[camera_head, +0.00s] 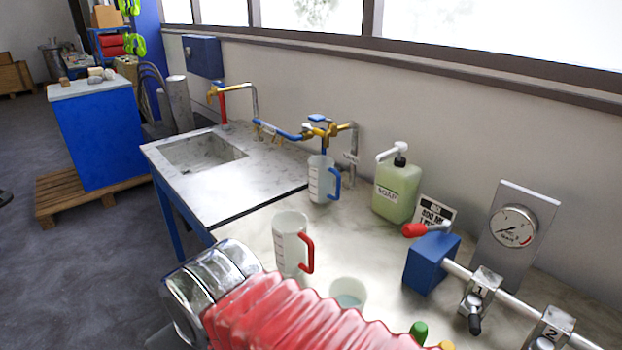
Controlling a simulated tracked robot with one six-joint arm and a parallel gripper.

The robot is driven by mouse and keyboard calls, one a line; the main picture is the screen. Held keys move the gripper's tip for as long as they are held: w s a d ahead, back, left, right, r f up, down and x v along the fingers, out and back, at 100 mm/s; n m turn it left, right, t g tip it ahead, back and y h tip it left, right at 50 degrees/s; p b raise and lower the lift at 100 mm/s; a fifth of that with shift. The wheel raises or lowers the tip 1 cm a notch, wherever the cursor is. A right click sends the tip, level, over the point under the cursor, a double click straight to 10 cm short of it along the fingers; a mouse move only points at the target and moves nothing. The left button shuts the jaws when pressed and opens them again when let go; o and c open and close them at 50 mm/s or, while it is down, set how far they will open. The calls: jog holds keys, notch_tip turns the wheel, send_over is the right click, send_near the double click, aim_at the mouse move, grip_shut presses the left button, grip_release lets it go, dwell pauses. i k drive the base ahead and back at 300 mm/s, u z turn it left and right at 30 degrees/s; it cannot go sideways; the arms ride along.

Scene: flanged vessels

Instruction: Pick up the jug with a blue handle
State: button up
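The jug with a blue handle (321,180) stands upright on the worktop below the brass tap, its blue handle on the right side. A second jug, with a red handle (291,243), stands nearer to me and to the left of it. My arm, with a red bellows cover and a metal end, crosses the bottom of the view, nearer than both jugs. My gripper's fingers are not visible.
A green soap bottle (397,188) stands right of the blue-handled jug. A small cup (348,294) sits near my arm. A blue valve block (432,262) with a pipe and a pressure gauge (513,226) fill the right side. A sink (201,152) lies at left.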

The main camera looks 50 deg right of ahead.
aim_at(321, 170)
jog(key=i, duration=0.85)
jog(key=z, duration=0.05)
